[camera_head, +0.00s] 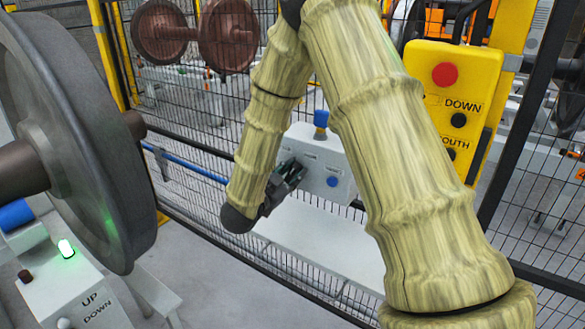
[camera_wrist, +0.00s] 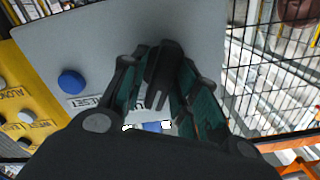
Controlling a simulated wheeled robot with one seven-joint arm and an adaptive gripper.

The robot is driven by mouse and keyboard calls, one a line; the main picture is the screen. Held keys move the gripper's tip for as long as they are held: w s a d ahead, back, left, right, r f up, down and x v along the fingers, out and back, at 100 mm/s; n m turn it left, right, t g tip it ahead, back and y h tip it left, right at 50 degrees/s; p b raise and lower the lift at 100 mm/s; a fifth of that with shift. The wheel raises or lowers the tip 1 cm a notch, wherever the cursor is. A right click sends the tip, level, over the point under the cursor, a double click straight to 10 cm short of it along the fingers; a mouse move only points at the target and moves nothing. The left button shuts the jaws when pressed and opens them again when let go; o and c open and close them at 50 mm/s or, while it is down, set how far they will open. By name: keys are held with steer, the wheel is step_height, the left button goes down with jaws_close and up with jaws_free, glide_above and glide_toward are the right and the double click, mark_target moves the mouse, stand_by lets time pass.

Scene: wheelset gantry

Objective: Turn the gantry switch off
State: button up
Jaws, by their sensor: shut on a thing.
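The grey control box (camera_head: 313,150) stands by the mesh fence, with a blue button (camera_head: 333,181) on its face. My gripper (camera_head: 290,172) is at the left part of that face. In the wrist view the grey panel (camera_wrist: 190,25) carries the blue button (camera_wrist: 72,82) beside a RESET label. There my gripper (camera_wrist: 162,62) is shut on a dark switch handle (camera_wrist: 160,75), with a finger on each side. The fingers partly hide the handle and the lettering beside it, so I cannot read its setting.
A yellow button panel (camera_head: 425,65) with a red button hangs to the right. A large wheelset (camera_head: 75,130) and another grey box (camera_head: 75,290) with a lit green lamp are at left. A mesh fence (camera_head: 190,165) runs behind. Grey floor (camera_head: 205,250) is open in front.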

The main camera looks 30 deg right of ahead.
steer(key=n+p, duration=0.1)
steer(key=n, duration=0.1)
steer(key=n+p, duration=0.2)
steer(key=shift+w+a+r+n+p, duration=0.1)
steer(key=shift+r+n+p, duration=0.1)
steer(key=shift+n+p, duration=0.1)
steer(key=n+p, duration=0.2)
steer(key=n, duration=0.1)
steer(key=shift+n+p, duration=0.3)
steer(key=shift+n, duration=0.1)
steer(key=n+p, duration=0.1)
steer(key=n, duration=0.1)
steer(key=n+p, duration=0.1)
steer(key=n, duration=0.1)
steer(key=shift+w+f, duration=0.15)
steer(key=shift+f, duration=0.05)
steer(key=shift+f+n+p, duration=0.15)
steer(key=shift+n+p, duration=0.5)
steer(key=shift+n, duration=0.45)
steer(key=o, duration=0.7)
steer(key=shift+o, duration=0.2)
steer(key=shift+a, duration=0.1)
steer(key=v, duration=1.2)
